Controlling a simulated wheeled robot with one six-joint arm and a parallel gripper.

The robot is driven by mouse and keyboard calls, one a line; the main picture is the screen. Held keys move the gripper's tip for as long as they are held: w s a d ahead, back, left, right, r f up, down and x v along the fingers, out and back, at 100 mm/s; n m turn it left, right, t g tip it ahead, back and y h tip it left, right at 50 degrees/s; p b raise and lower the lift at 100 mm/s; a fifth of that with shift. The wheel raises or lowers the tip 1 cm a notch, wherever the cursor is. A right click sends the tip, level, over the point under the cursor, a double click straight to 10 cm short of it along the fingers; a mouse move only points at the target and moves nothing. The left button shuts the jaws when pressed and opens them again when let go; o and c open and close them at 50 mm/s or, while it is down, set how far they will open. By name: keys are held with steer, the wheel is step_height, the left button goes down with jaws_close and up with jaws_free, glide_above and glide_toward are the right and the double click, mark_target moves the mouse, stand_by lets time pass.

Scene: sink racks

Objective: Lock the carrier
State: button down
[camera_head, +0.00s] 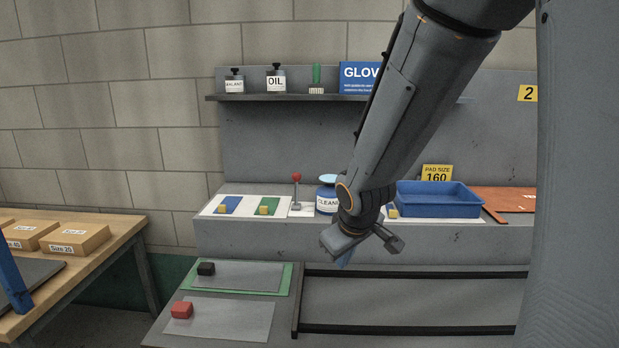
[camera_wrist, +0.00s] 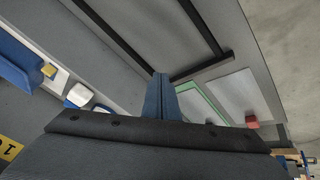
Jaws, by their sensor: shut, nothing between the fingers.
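A grey panel with a green border (camera_head: 287,281) lies at the lower left, beside dark rails; it may be the carrier, but I cannot tell for sure. Its green edge also shows in the wrist view (camera_wrist: 200,101). A lever with a red knob (camera_head: 297,177) stands about upright on a white plate on the ledge behind; I cannot tell whether it is the lock. My gripper (camera_head: 344,262) hangs over the front of the ledge, right of the panel and apart from it. In the wrist view its blue fingers (camera_wrist: 161,82) are together and empty.
Dark rails (camera_head: 410,273) run right from the panel. A black block (camera_head: 206,268) and a red block (camera_head: 182,310) sit at lower left. The ledge holds a cleaner jar (camera_head: 326,203) and a blue tray (camera_head: 438,203). A wooden table (camera_head: 98,254) stands left.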

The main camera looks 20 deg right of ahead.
steer(key=w+a+r+n+t+y+b, duration=0.1)
steer(key=w+r+n+t+y+b, duration=0.15)
steer(key=w+r+n, duration=0.65)
steer(key=w+a+r+n+t+y+b, duration=0.1)
steer(key=w+r+n+t+y, duration=0.3)
steer(key=w, duration=0.8)
steer(key=n+h+p, duration=0.1)
steer(key=p, duration=0.2)
glide_above(296, 189)
steer(key=s, duration=0.3)
steer(key=shift+s+d+f, duration=0.15)
steer(key=shift+f, duration=1.95)
